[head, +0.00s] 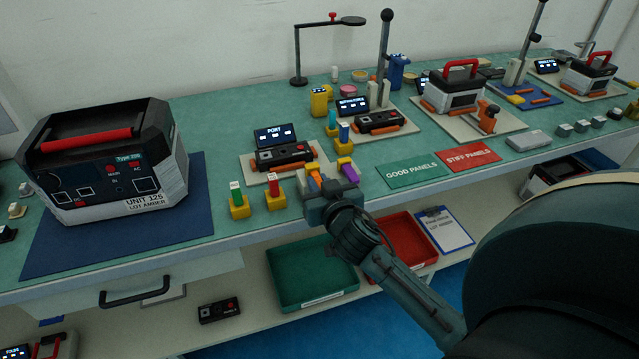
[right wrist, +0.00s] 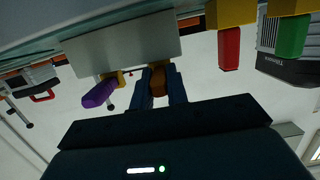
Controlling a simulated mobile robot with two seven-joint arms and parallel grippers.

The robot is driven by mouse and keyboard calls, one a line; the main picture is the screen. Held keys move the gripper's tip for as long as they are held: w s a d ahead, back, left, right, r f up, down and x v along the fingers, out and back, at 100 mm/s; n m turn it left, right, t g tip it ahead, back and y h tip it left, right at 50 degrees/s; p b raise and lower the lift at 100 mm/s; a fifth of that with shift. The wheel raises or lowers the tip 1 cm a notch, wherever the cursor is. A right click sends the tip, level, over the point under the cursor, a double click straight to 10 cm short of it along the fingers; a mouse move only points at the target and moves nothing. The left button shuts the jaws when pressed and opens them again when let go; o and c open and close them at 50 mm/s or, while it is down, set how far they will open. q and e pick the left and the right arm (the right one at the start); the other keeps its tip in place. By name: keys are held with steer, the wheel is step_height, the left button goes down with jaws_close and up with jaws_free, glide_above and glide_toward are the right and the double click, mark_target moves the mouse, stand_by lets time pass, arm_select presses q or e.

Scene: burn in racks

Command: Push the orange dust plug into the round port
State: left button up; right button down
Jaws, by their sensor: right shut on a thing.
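My right gripper (head: 318,180) is at the front edge of the bench, just right of the small PORT panel (head: 282,155). It is shut on the orange dust plug (right wrist: 158,82), which shows brownish between the blue fingers in the right wrist view. In the head view, the gripper mostly hides the plug. The black panel lies on a pale plate, with a PORT display behind it. I cannot make out the round port clearly. My left gripper is not in view.
A purple plug (head: 347,170) stands close right of the gripper. Green (head: 238,197) and red (head: 274,189) plugs stand in yellow holders to the left. UNIT 125 (head: 110,165) is on a blue mat. Green (head: 310,272) and red (head: 405,245) trays lie below.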

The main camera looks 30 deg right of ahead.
steer(key=shift+v, duration=0.8)
stand_by(1.1)
steer(key=shift+s+a+f, duration=0.1)
steer(key=shift+s+a, duration=0.15)
steer(key=shift+s, duration=0.75)
